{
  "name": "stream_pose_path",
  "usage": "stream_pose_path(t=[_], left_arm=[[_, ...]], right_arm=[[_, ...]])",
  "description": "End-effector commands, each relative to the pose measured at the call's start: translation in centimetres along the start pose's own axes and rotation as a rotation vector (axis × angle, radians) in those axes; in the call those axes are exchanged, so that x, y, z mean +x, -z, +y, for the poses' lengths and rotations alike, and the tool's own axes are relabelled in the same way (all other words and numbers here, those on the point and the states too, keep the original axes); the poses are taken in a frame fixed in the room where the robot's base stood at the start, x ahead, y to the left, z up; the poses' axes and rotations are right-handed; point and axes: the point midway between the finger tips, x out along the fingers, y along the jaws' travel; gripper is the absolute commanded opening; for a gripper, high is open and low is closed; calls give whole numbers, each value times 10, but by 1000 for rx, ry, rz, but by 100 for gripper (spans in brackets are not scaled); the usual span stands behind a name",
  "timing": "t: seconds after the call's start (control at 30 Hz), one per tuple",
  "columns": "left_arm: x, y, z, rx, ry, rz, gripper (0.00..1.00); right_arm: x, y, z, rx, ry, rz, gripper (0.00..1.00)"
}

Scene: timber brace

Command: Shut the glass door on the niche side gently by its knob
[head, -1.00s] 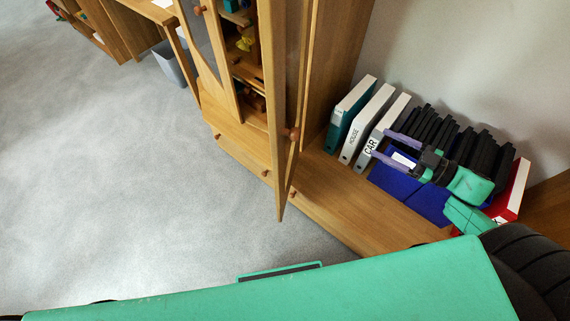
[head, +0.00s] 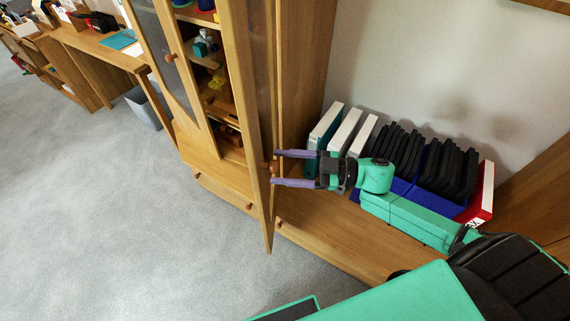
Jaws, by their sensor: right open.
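The wooden cabinet has a glass door (head: 262,205) standing open, its edge turned toward me. Its reddish round knob (head: 268,167) shows at the fingertips of my right gripper (head: 275,168). The two purple fingers are apart, one above and one below the knob's height; I cannot tell whether they touch it. The other glass door (head: 152,42), with its own knob (head: 171,58), is on the left of the cabinet front. My left gripper is not in view.
Right of the cabinet, a low wooden niche shelf (head: 330,240) holds white binders (head: 345,132), several black files (head: 430,165) and a red binder (head: 481,195). A desk (head: 95,45) and grey bin (head: 143,108) stand at the left. The grey floor in front is clear.

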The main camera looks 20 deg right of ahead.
Motion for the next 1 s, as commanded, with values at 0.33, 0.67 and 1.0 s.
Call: stream_pose_path(t=[0.33,0.67,1.0], left_arm=[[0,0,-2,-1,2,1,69],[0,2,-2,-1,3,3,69],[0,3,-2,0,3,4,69]], right_arm=[[0,0,0,1,0,0,17],[0,-1,0,1,0,0,0],[0,-1,-1,2,1,-1,0]])
